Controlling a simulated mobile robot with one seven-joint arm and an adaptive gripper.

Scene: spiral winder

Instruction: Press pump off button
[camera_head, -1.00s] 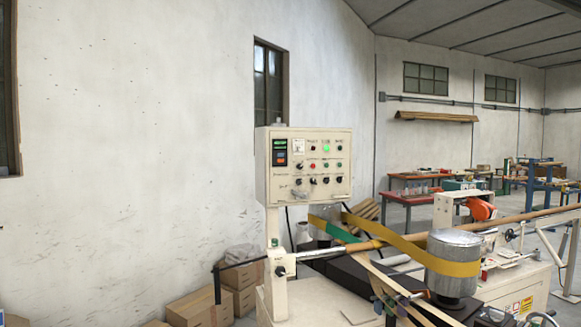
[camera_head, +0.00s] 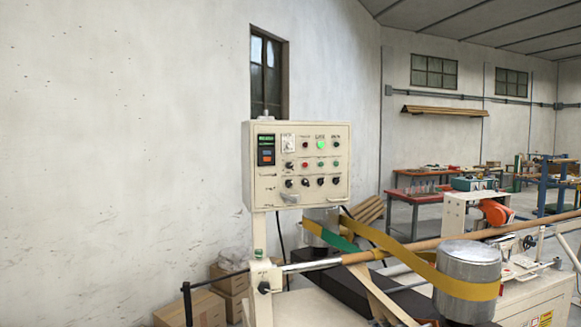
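The beige control panel (camera_head: 297,163) stands on a post a little right of the middle of the view. It carries a dark display (camera_head: 265,149) with green digits at upper left. A green lamp or button (camera_head: 320,145) glows in the top row. The labels are too small to read, so I cannot tell which one is the pump off button. My gripper is not in view.
The winder's long tube (camera_head: 470,238) runs right from below the panel, with a yellow belt (camera_head: 400,250) around a metal drum (camera_head: 467,281). Cardboard boxes (camera_head: 190,310) stand at lower left. A bare wall (camera_head: 120,140) fills the left. Worktables (camera_head: 420,197) stand farther back.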

